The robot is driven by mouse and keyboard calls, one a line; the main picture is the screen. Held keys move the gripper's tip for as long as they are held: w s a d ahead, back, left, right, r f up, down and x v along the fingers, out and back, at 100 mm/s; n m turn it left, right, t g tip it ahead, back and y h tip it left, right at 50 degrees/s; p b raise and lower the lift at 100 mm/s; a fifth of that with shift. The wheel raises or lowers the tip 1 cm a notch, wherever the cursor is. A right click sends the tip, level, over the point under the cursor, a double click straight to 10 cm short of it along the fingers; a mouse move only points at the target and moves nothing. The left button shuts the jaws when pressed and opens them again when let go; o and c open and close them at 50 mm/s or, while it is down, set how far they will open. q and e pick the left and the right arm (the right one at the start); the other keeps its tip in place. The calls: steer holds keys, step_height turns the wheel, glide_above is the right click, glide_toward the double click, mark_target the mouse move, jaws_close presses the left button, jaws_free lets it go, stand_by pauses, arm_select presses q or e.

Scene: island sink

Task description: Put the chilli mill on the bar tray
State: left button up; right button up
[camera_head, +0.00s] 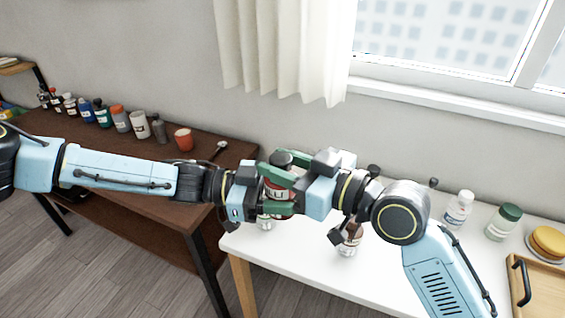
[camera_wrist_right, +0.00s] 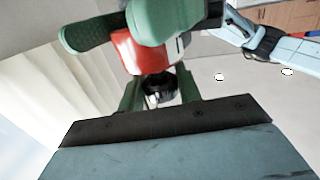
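The chilli mill (camera_head: 280,160), with a dark cap and red body, is held up between my two grippers in the head view. In the right wrist view its red part (camera_wrist_right: 130,52) shows among green fingers. My left gripper (camera_head: 268,190) comes from the left and is shut on the mill. My right gripper (camera_head: 292,182) comes from the right, its green fingers around the mill; whether they press on it I cannot tell. The fingers partly hide the mill. A wooden tray with a black handle, likely the bar tray (camera_head: 545,290), lies at the right edge, partly out of view.
On the white table (camera_head: 300,262) are a brown bottle (camera_head: 350,243), a clear white-capped bottle (camera_head: 459,210), a green-lidded jar (camera_head: 503,222) and a plate of yellow rounds (camera_head: 550,242). A dark table (camera_head: 95,140) at left holds several jars and a red cup (camera_head: 183,139).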

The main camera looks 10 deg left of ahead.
steer(key=shift+c, duration=1.2)
arm_select(q)
steer(key=o, duration=1.1)
arm_select(e)
steer(key=shift+c, duration=1.4)
arm_select(q)
steer(key=shift+a, duration=0.15)
